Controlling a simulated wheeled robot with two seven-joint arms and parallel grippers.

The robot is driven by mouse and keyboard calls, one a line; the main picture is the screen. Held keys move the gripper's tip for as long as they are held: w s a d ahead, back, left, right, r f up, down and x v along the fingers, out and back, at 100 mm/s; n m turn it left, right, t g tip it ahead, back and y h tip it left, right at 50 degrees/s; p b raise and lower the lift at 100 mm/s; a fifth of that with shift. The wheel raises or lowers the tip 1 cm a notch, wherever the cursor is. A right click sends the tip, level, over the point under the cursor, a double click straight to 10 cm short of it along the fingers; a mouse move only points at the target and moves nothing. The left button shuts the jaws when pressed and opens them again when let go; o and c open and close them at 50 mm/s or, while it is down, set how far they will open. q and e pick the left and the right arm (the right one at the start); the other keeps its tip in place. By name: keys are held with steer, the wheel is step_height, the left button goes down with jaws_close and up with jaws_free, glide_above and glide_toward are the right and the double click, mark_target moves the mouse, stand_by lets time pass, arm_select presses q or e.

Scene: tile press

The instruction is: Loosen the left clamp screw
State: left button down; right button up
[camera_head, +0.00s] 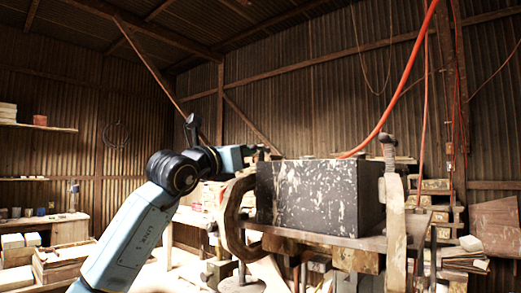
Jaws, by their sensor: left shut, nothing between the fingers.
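A dark, paint-flecked press block (318,195) sits on a wooden bench. A curved wooden clamp (233,220) stands at its left side, and a similar clamp (394,215) stands at its right, with a screw handle (387,148) showing on top. My left arm comes in from the lower left. My left gripper (265,151) is shut and empty at the block's upper left corner, above the left clamp. The left clamp's screw is not clearly seen; my gripper and wrist cover that spot. I cannot tell whether the gripper touches anything. My right gripper is out of view.
An orange hose (405,85) hangs down behind the block. Stacked wood and boxes (435,205) stand at the right. Shelves and a side bench (68,218) with boxes line the left wall. The space above the block is mostly open.

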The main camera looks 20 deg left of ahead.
arm_select(q)
steer(key=shift+s+d+f, duration=0.15)
steer(key=shift+s+d, duration=0.05)
steer(key=shift+d, duration=0.75)
steer(key=s+a+b, duration=0.4)
steer(key=s+b, duration=0.2)
steer(key=s, duration=0.3)
steer(key=shift+a, duration=0.35)
